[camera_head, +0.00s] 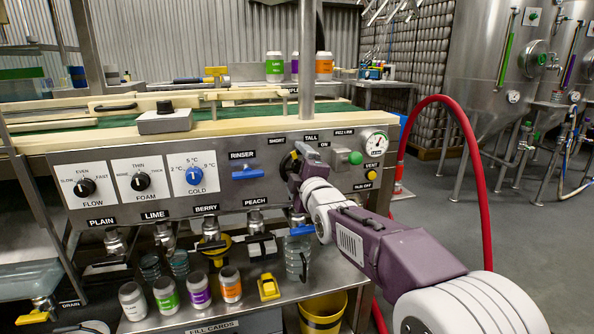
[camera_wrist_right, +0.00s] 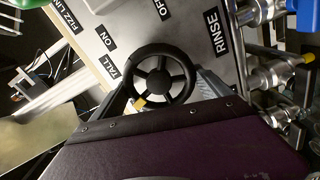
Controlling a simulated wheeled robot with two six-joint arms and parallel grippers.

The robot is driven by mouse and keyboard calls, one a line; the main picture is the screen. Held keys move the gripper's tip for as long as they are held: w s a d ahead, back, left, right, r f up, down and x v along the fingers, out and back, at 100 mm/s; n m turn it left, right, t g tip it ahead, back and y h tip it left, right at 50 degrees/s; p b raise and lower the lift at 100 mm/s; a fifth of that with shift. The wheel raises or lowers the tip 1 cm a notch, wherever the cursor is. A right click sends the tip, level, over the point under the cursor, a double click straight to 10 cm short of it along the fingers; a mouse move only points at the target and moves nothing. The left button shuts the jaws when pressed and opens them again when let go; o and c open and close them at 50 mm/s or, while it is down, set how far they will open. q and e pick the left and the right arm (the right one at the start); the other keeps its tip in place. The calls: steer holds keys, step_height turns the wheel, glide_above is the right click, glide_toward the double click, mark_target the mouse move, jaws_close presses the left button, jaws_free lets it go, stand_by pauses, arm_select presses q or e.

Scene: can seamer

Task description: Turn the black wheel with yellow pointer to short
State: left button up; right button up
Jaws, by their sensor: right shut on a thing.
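The black wheel (camera_wrist_right: 160,79) has spokes and a round rim. Its yellow pointer (camera_wrist_right: 140,103) lies at the rim's lower left in the right wrist view. In the head view, the wheel (camera_head: 287,163) is partly hidden behind my right gripper (camera_head: 296,172), on the steel panel below the SHORT label (camera_head: 277,140) and TALL label (camera_head: 311,136). In the wrist view, my right gripper (camera_wrist_right: 163,88) is shut on the wheel, a finger at either side. The TALL label (camera_wrist_right: 115,67) shows there, but SHORT does not. My left gripper is out of view.
Left of the wheel are a blue rinser handle (camera_head: 247,173) and the cold dial (camera_head: 194,178). A green knob (camera_head: 355,158) and gauge (camera_head: 374,141) sit to its right. Taps and cans (camera_head: 198,290) are below. A red hose (camera_head: 484,200) arches behind my right arm.

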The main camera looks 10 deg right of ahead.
steer(key=n, duration=0.4)
steer(key=shift+f+b, duration=0.2)
steer(key=shift+b, duration=0.2)
steer(key=shift+f+n+b, duration=0.1)
steer(key=shift+n+b, duration=0.2)
steer(key=shift+n, duration=1.6)
steer(key=o, duration=1.1)
steer(key=shift+o, duration=0.2)
steer(key=s+p, duration=0.2)
steer(key=s, duration=0.7)
steer(key=shift+d, duration=0.15)
